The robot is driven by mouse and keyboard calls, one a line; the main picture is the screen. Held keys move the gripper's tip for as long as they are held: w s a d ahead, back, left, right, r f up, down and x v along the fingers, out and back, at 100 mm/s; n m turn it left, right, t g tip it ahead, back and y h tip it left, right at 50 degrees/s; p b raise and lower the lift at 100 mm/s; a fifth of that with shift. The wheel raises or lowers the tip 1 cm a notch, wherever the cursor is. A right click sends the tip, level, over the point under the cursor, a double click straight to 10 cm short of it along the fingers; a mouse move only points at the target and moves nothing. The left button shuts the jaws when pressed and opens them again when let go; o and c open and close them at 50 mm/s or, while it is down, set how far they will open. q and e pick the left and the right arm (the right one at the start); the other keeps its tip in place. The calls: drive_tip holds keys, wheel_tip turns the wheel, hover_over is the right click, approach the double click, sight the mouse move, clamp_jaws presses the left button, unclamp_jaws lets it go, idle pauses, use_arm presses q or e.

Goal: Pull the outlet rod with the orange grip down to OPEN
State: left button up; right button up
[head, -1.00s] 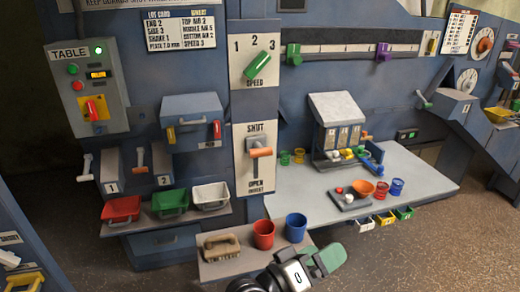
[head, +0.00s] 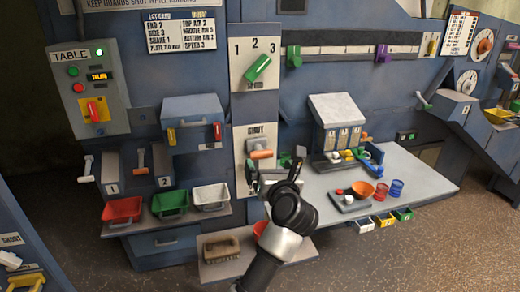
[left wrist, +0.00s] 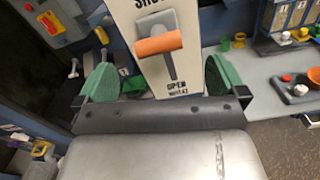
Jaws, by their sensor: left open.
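The outlet rod's orange grip (head: 261,154) sits high on its white plate (head: 240,185), just under the SHUT label. In the left wrist view the orange grip (left wrist: 158,44) lies crosswise on a grey lever, with the OPEN label below it. My left gripper (head: 273,173) is open and empty, in front of the plate and a little below the grip in the head view. In the left wrist view its green-padded fingers (left wrist: 158,77) stand wide on either side, with the grip between and beyond them, apart from both. The gripper hides the plate's lower part in the head view.
A green SPEED lever (head: 258,68) is above. Red, green and white bins (head: 168,212) stand on a shelf to the left. A grey table (head: 425,172) with a dispenser and cups is to the right. A brush (head: 221,246) lies on the low shelf.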

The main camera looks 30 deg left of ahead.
sight(260, 151)
use_arm(q)
drive_tip(key=p+x, duration=0.2)
drive_tip(key=x, duration=0.5)
drive_tip(key=shift+w+a+r, duration=0.1)
drive_tip(key=shift+w+a, duration=0.1)
drive_tip(key=shift+a, duration=0.05)
drive_tip(key=shift+w+a, duration=0.35)
drive_tip(key=shift+a, duration=0.1)
drive_tip(key=c, duration=1)
wheel_tip(260, 151, down, 11)
drive_tip(key=b, duration=0.7)
drive_tip(key=shift+r+b, duration=0.1)
drive_tip(key=shift+b, duration=0.2)
drive_tip(key=shift+c, duration=0.2)
drive_tip(key=o, duration=1)
drive_tip(key=shift+d, duration=0.1)
drive_tip(key=shift+o, duration=0.2)
